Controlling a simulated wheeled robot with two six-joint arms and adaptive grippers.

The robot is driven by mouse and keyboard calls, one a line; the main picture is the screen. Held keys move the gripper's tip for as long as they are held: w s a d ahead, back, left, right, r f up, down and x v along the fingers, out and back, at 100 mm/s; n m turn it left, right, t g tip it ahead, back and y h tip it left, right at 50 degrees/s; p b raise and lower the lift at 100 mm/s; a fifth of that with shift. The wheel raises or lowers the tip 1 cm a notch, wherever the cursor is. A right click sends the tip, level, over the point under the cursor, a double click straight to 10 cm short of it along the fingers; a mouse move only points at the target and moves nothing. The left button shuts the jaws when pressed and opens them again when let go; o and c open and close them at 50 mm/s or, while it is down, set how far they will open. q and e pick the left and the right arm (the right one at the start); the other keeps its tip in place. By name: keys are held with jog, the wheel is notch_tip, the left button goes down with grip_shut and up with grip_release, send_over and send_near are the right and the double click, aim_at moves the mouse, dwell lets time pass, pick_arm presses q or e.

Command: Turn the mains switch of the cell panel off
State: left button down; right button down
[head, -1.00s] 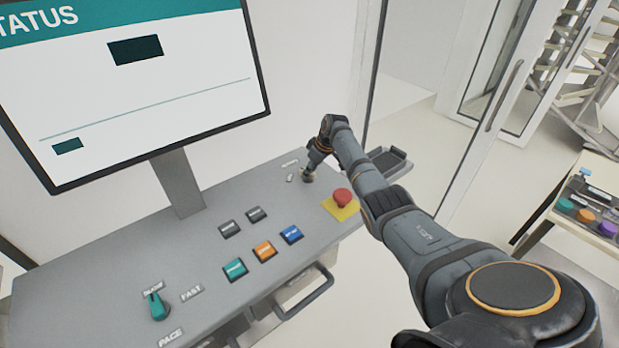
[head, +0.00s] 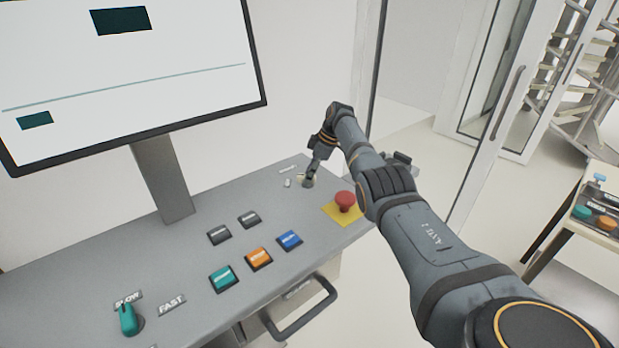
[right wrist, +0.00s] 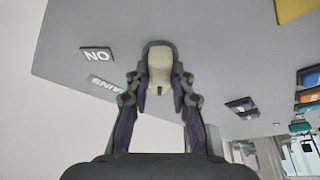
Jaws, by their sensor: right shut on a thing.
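The mains switch (right wrist: 160,66) is a pale cream knob with a small dark mark at its near end, on the grey panel (right wrist: 110,30). My right gripper (right wrist: 160,85) is shut on it, with a finger on each side. An ON plate (right wrist: 96,54) and a MAINS plate (right wrist: 105,84) lie beside the knob, upside down in the right wrist view. In the head view my right gripper (head: 308,180) reaches down to the panel's far right corner and mostly hides the knob. My left gripper is not in view.
A red emergency button (head: 345,201) on a yellow plate stands just right of my right gripper. Several push buttons (head: 259,258) and a green selector knob (head: 128,319) are nearer on the panel. A monitor (head: 130,100) stands at the left. A glass door (head: 490,130) is beyond my arm.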

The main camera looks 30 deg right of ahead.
jog(key=shift+r, duration=0.1)
jog(key=c, duration=1.2)
grip_release()
jog(key=shift+o, duration=0.2)
jog(key=v, duration=1.2)
jog(key=shift+a, duration=0.1)
